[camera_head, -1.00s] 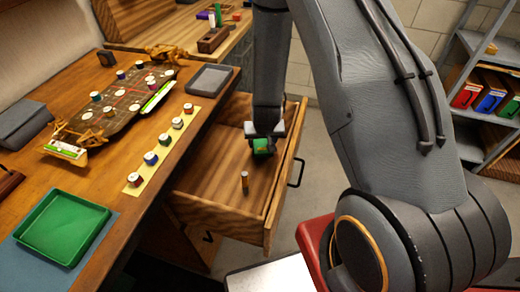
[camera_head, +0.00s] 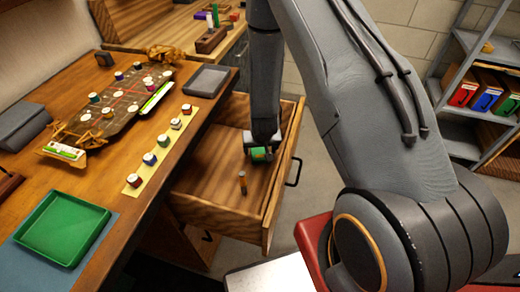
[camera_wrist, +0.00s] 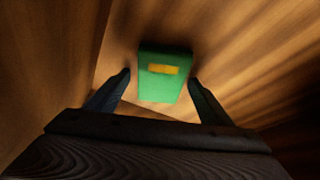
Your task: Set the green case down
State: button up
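The green case (camera_head: 258,154) with a yellow label is in the open wooden drawer (camera_head: 212,208), in its far right part. My gripper (camera_head: 261,148) points down into the drawer at the case. In the wrist view the case (camera_wrist: 163,88) lies between the two dark fingertips (camera_wrist: 160,76). A narrow gap shows at the left finger; the right fingertip is very close to the case's edge. The fingers look open around it. I cannot tell clearly whether its underside touches the drawer floor.
A small upright cylinder (camera_head: 243,182) stands in the drawer nearer the front. The drawer walls surround the gripper. The desk at left holds a green tray (camera_head: 62,228), a grey tray (camera_head: 207,80) and a yellow strip (camera_head: 160,150) with several small pots. A shelf (camera_head: 480,90) stands at right.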

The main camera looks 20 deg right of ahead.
jog(key=shift+r, duration=0.1)
jog(key=shift+s+r, duration=0.1)
jog(key=shift+r, duration=0.4)
jog(key=s+r+n+g+b, duration=0.1)
jog(key=s+r, duration=0.8)
jog(key=r, duration=0.4)
jog(key=s+r+n+g+b, duration=0.1)
jog(key=s+r+g, duration=0.1)
jog(key=s+r, duration=0.8)
notch_tip(320, 180, up, 4)
jog(key=shift+s+a+r+y, duration=0.2)
jog(key=shift+s+a+y, duration=0.05)
jog(key=shift+a+y, duration=0.15)
